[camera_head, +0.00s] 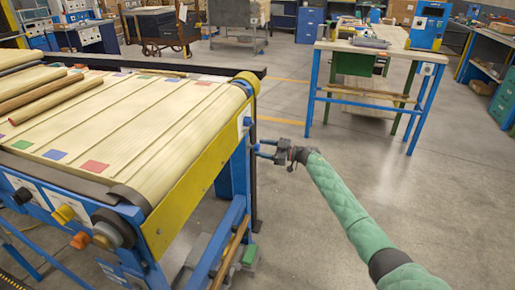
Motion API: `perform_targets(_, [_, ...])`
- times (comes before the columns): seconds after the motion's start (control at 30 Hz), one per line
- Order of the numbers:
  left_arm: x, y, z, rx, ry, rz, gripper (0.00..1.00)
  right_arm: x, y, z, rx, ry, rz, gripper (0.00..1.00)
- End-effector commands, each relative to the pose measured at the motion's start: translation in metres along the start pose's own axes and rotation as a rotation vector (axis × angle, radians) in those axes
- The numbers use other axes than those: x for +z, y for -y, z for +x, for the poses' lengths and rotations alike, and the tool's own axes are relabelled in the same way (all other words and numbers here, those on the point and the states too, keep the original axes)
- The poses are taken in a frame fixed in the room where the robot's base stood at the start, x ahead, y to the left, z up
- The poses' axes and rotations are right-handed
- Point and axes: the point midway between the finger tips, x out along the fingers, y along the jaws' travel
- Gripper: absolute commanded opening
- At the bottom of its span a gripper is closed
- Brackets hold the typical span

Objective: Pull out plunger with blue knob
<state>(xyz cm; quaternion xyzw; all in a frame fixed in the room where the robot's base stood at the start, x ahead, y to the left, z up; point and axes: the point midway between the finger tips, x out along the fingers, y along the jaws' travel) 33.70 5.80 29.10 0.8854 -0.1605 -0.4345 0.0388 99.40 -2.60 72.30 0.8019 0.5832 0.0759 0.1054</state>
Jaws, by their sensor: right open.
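A small blue knob (248,121) sits on a pale plate on the right end of the conveyor frame. My right gripper (258,151) is open and appears empty. Its fingers point left toward the conveyor's right end, just below and right of the knob there, apart from it in the picture. My left gripper is out of view.
The conveyor (130,130) fills the left, with wooden rods (55,100) and coloured squares on its belt. A blue-legged workbench (375,60) stands beyond my right gripper. Concrete floor (430,200) is open to the right.

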Motion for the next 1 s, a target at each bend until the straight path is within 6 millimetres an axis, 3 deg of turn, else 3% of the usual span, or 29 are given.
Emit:
perform_targets(0.23, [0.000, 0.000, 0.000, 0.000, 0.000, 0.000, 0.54, -0.001, 0.000, 0.025, 0.000, -0.001, 0.000, 0.53])
perform_targets(0.57, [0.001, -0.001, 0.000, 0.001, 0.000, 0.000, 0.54, 0.000, 0.000, 0.029, 0.001, -0.001, -0.001, 0.53])
perform_targets(0.6, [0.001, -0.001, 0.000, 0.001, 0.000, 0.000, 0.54, 0.000, 0.000, 0.029, 0.001, -0.001, -0.001, 0.52])
perform_targets(0.87, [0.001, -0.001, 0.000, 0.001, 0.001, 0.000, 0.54, 0.000, 0.000, 0.028, 0.001, -0.001, -0.001, 0.00])
perform_targets(1.0, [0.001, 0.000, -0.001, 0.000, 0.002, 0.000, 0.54, -0.001, 0.000, 0.028, 0.001, 0.000, -0.001, 0.00])
